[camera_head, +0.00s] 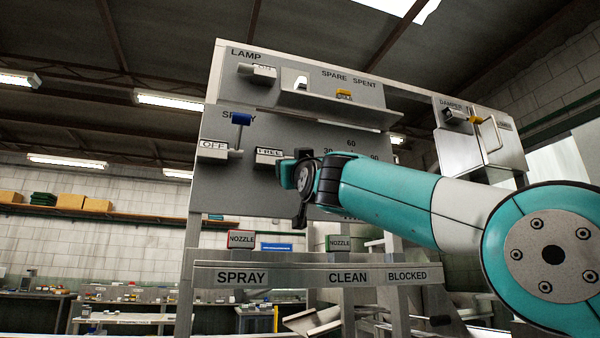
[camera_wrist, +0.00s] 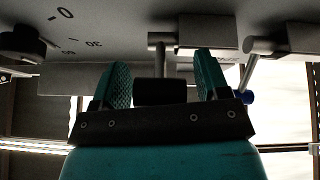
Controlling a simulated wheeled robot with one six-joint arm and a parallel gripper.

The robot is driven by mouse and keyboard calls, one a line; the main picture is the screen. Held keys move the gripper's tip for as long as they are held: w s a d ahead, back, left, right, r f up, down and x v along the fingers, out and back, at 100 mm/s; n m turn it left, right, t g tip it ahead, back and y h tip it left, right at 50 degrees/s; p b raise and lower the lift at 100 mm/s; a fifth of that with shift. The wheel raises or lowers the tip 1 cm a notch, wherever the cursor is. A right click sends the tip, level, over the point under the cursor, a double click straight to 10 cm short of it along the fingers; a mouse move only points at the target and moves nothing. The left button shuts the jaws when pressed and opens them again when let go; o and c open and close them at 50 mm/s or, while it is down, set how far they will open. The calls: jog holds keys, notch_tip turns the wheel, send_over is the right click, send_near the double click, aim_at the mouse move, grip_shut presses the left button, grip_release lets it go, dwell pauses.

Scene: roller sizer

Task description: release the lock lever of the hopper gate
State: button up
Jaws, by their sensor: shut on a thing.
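The lock lever's shaft (camera_wrist: 162,48) comes out of the grey panel in the wrist view and ends in a dark cylindrical handle (camera_wrist: 160,92). My gripper (camera_wrist: 160,85) has its two teal ribbed fingers on either side of this handle and is shut on it. In the head view my gripper (camera_head: 288,177) is at the panel, just right of and below a white plate (camera_head: 267,158) that seems to read FREE. My gripper and arm hide the lever there. The hopper gate itself cannot be made out.
Left of my gripper is the SPRAY lever with a blue handle (camera_head: 241,119), beside an OFF plate (camera_head: 212,150). A shelf (camera_head: 330,108) juts out above. Two NOZZLE boxes (camera_head: 241,240) (camera_head: 339,243) stand on the rail below.

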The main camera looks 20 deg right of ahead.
jog(key=shift+w+f, duration=0.35)
jog(key=shift+f, duration=0.2)
jog(key=o, duration=1.2)
jog(key=shift+a, duration=0.1)
jog(key=shift+o, duration=0.2)
jog(key=shift+s+r, duration=0.1)
jog(key=shift+r, duration=0.05)
jog(key=b+v, duration=0.7)
jog(key=v, duration=1)
jog(key=shift+s, duration=0.25)
